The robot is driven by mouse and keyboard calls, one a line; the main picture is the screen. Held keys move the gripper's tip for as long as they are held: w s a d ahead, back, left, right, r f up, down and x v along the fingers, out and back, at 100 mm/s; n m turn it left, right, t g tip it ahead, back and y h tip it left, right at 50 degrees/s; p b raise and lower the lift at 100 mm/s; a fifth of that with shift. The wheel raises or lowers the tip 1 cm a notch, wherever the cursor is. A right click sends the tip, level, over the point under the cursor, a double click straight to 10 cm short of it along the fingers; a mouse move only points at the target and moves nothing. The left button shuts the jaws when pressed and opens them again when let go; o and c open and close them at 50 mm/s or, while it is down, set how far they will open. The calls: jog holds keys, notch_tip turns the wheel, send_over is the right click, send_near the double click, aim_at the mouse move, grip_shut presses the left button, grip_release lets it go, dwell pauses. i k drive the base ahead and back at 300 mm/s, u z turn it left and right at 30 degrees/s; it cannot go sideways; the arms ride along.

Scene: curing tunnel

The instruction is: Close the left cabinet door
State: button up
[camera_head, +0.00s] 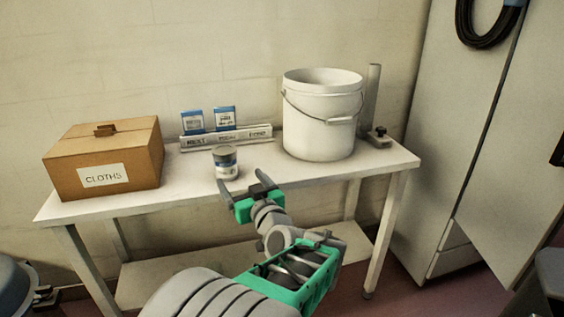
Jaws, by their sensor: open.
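A tall grey cabinet (440,130) stands at the right. A slanting dark seam runs down it, and a panel that looks like a door (515,175) lies right of the seam, cut off by the picture's right edge. I cannot tell from this view whether that is the left door or how far it stands open. My gripper (243,183) is open and empty, at the front edge of the table in the middle of the picture. It points at a small can and is well left of the cabinet, apart from it.
A white table (200,196) holds a CLOTHS box (118,152), a small can (225,163), a label rack (250,136) and a white bucket (322,130). A black cable coil (487,38) hangs high on the cabinet. A little floor (400,290) shows between table and cabinet.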

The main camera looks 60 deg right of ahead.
aim_at(510, 209)
jog(key=z, duration=3.8)
